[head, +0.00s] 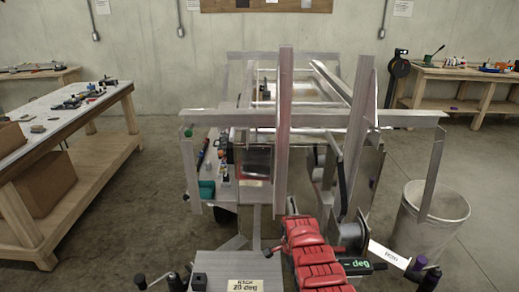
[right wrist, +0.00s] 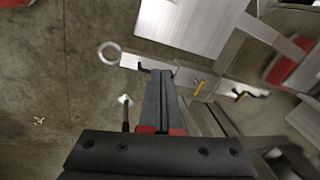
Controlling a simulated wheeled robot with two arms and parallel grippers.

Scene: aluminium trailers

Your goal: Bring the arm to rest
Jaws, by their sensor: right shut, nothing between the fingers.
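My right arm (head: 312,255), with red segments, reaches up from the bottom of the head view toward the aluminium trailer frame (head: 215,117). My right gripper (head: 291,205) is at its far end, small and dark there, in front of the trailer. In the right wrist view its long dark fingers (right wrist: 159,78) lie together, shut, with nothing held between them. Grey metal plates and bars lie beyond and to the right of the fingers, and I cannot tell whether any touches them. My left gripper is not in view.
A wooden workbench (head: 115,163) with tools stands at the left. Another bench (head: 460,104) stands at the back right. A pale bin (head: 428,232) stands right of the trailer. A plate labelled 20 deg (head: 240,265) is low in front. Bare floor lies between left bench and trailer.

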